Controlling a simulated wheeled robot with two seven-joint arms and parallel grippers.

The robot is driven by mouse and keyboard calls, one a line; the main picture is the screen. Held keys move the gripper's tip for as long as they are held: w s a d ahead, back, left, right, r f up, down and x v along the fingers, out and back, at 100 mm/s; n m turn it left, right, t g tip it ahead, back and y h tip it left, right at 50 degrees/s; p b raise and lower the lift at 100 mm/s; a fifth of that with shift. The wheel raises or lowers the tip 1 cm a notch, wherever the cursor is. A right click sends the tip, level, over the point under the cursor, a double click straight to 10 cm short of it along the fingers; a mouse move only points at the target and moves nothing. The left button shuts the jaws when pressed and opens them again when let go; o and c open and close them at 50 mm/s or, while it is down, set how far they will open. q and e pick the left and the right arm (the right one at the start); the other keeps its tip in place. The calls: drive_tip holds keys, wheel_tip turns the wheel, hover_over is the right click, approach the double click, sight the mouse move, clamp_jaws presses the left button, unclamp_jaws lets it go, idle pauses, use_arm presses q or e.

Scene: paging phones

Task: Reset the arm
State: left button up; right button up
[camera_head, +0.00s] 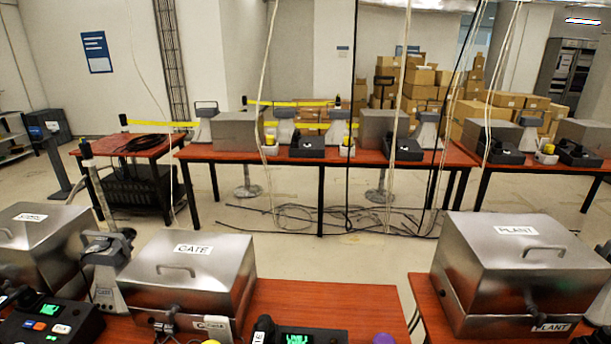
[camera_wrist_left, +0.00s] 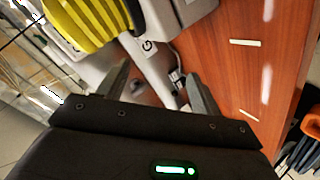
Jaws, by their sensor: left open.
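My left gripper (camera_wrist_left: 157,85) shows in the left wrist view, with its two grey fingers apart and nothing held between them. A pale grey device with a letter G on it (camera_wrist_left: 150,46) lies beyond the fingertips, next to the wooden table top (camera_wrist_left: 235,60). A yellow ribbed object (camera_wrist_left: 88,18) is at the upper left of that view, close by the grey device. Whether a finger touches the device cannot be told. I cannot make out either gripper in the head view.
In the head view, metal boxes labelled GATE (camera_head: 190,272) and PLANT (camera_head: 520,262) stand on the near tables. A grey GATE stand (camera_head: 105,272) and a dark keypad unit (camera_head: 50,322) are at the left. Floor shows between the near and far tables; cables lie there.

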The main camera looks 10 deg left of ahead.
use_arm(q)
drive_tip(key=s+d+r+m+g, duration=0.2)
drive_tip(key=s+d+m+g, duration=0.4)
drive_tip(key=s, duration=0.5)
drive_tip(key=s+d+r+m+g, duration=0.25)
drive_tip(key=s+d+m, duration=0.45)
drive_tip(key=s, duration=0.4)
wheel_tip(320, 180, down, 26)
drive_tip(key=d+g, duration=0.1)
drive_tip(key=g, duration=0.1)
drive_tip(key=s+a+f+g, duration=0.1)
drive_tip(key=s+a+f, duration=0.1)
drive_tip(key=s+f, duration=1.4)
drive_tip(key=shift+s+a+f+n+b, duration=0.2)
drive_tip(key=shift+s+a+n+b, duration=0.15)
drive_tip(key=shift+s, duration=0.35)
